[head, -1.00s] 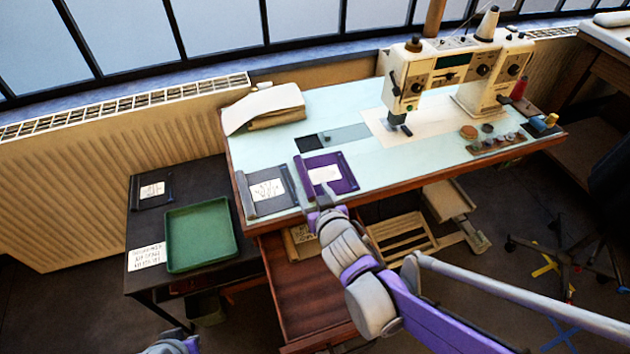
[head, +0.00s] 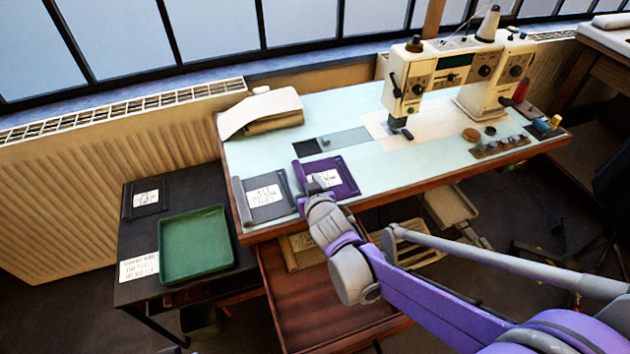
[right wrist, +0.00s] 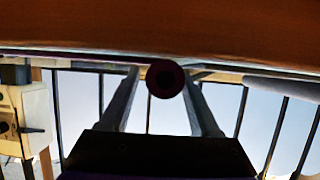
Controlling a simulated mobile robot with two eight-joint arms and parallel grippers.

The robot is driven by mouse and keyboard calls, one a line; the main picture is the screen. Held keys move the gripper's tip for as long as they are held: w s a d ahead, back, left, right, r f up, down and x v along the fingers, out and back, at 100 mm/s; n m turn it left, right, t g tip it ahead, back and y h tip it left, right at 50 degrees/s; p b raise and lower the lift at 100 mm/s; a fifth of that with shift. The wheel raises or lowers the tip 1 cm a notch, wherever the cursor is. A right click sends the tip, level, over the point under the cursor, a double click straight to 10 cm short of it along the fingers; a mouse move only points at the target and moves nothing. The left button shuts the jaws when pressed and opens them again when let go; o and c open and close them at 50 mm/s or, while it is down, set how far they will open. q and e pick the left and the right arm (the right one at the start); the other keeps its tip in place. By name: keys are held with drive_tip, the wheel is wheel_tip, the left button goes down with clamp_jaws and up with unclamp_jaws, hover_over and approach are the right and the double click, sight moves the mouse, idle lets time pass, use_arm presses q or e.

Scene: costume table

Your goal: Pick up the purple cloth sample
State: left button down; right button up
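The purple cloth sample (head: 343,176) lies on the sewing table, with a white label and a dark bar along its left edge. My right gripper (head: 313,189) is at the near end of that bar, at the table's front edge. In the right wrist view a dark round end (right wrist: 165,78), seemingly of the sample's bar, shows between the two fingers. The fingers stand apart on either side of it, with a small gap on the left; contact on the right is unclear. A grey cloth sample (head: 283,209) lies just left. My left gripper is not in view.
A black side table (head: 130,295) at left holds a green tray (head: 162,262) and a black sample (head: 150,198). A sewing machine (head: 470,70) stands at the right of the sewing table (head: 365,160). An open drawer (head: 310,310) is below.

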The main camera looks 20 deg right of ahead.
clamp_jaws()
